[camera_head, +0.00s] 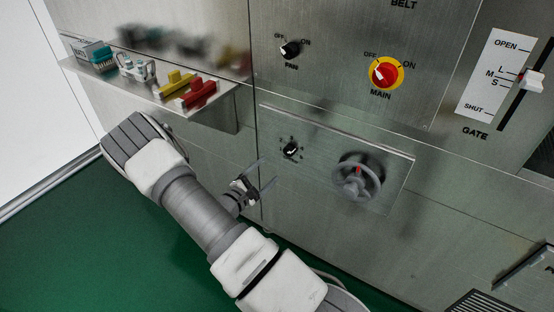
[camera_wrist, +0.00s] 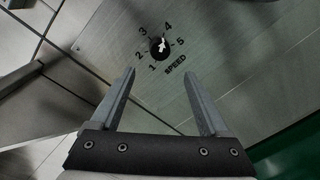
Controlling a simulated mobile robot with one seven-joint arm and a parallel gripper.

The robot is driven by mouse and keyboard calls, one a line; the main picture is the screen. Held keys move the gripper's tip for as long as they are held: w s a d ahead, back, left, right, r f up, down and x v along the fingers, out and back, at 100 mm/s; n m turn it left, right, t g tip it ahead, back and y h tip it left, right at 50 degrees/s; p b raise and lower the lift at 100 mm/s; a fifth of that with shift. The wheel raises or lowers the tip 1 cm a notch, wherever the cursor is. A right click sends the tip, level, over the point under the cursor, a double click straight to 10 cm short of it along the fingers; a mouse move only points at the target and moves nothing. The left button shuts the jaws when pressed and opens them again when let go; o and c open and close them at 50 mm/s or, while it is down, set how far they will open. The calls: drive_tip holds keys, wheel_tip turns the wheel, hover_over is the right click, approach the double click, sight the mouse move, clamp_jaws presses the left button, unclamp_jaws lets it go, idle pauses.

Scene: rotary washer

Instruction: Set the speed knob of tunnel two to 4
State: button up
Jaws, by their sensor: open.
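The speed knob (camera_wrist: 158,50) is a small round black knob with a white pointer mark, on a metal panel. The numbers 1 to 5 run around it and the word SPEED is beside it. The mark is small, and I cannot tell for sure which number it points at. A small black knob with a dial (camera_head: 290,150) also shows in the head view, left of a grey handwheel. My gripper (camera_wrist: 158,72) is open and empty, its fingertips apart, with the knob showing beyond and between them. In the head view my gripper (camera_head: 268,172) is left of and below that knob, apart from it.
The grey handwheel (camera_head: 357,177) juts out right of the knob on the same panel. A shelf (camera_head: 215,100) with several small items is at upper left.

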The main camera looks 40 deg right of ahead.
drive_tip(key=v, duration=0.7)
drive_tip(key=shift+s+a+p, duration=0.15)
drive_tip(key=shift+a+p, duration=0.15)
drive_tip(key=shift+p, duration=0.1)
drive_tip(key=s+a+r+m+g+y, duration=0.1)
drive_tip(key=s+r+m+g+y, duration=0.65)
drive_tip(key=r, duration=0.85)
drive_tip(key=s+a+r+m+t+y, duration=0.5)
drive_tip(key=s+a+r+t+y, duration=0.3)
drive_tip(key=s+a+r, duration=0.55)
wheel_tip(320, 180, up, 16)
drive_tip(key=p, duration=1.5)
drive_tip(key=shift+d+g+y, duration=0.2)
drive_tip(key=shift+g+y, duration=0.15)
